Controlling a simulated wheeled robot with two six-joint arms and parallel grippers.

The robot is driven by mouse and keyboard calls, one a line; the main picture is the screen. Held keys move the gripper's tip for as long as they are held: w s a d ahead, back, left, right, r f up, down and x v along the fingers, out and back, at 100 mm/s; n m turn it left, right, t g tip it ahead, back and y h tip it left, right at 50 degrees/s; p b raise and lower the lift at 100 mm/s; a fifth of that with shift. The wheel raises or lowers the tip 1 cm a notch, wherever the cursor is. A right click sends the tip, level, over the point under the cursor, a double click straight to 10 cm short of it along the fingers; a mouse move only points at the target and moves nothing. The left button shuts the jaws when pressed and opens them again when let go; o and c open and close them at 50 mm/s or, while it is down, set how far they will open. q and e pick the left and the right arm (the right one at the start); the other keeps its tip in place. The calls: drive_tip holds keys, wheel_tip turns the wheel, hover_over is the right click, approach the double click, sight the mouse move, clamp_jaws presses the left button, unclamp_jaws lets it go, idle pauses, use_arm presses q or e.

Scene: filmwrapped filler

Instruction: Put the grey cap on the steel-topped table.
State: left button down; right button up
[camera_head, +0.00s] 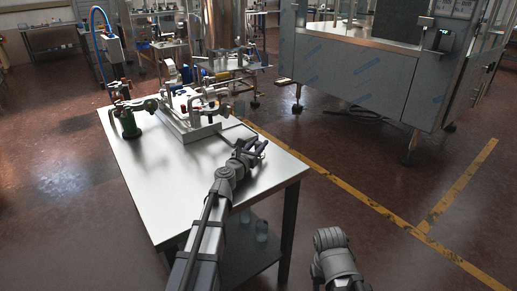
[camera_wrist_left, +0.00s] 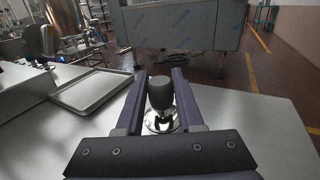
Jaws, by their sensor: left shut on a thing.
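The steel-topped table (camera_head: 165,190) stands in front of me, and its bare top also fills much of the left wrist view (camera_wrist_left: 250,115). My left gripper (camera_head: 257,148) is over the right side of the tabletop. In the left wrist view, its fingers (camera_wrist_left: 163,98) are shut on a dark grey rounded piece, the grey cap (camera_wrist_left: 160,92). A shiny round metal shape shows just below the cap; I cannot tell whether the cap touches it or the table. The cap is too small to make out in the head view.
A shallow metal tray (camera_wrist_left: 92,88) lies left of the cap. The near left tabletop is clear. A large film-wrapped steel machine (camera_head: 350,75) stands beyond, on the right.

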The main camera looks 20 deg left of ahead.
use_arm(q)
drive_tip(key=shift+f, duration=0.15)
drive_tip(key=c, duration=0.5)
unclamp_jaws()
drive_tip(key=shift+c, duration=0.2)
drive_tip(key=shift+r, duration=0.2)
drive_tip(key=shift+s, duration=0.35)
drive_tip(key=s, duration=0.3)
drive_tip(key=s+a, duration=0.1)
drive_tip(key=s, duration=0.3)
drive_tip(key=s+a, duration=0.1)
drive_tip(key=s, duration=0.3)
drive_tip(key=shift+s+a, duration=0.1)
drive_tip(key=shift+a, duration=0.05)
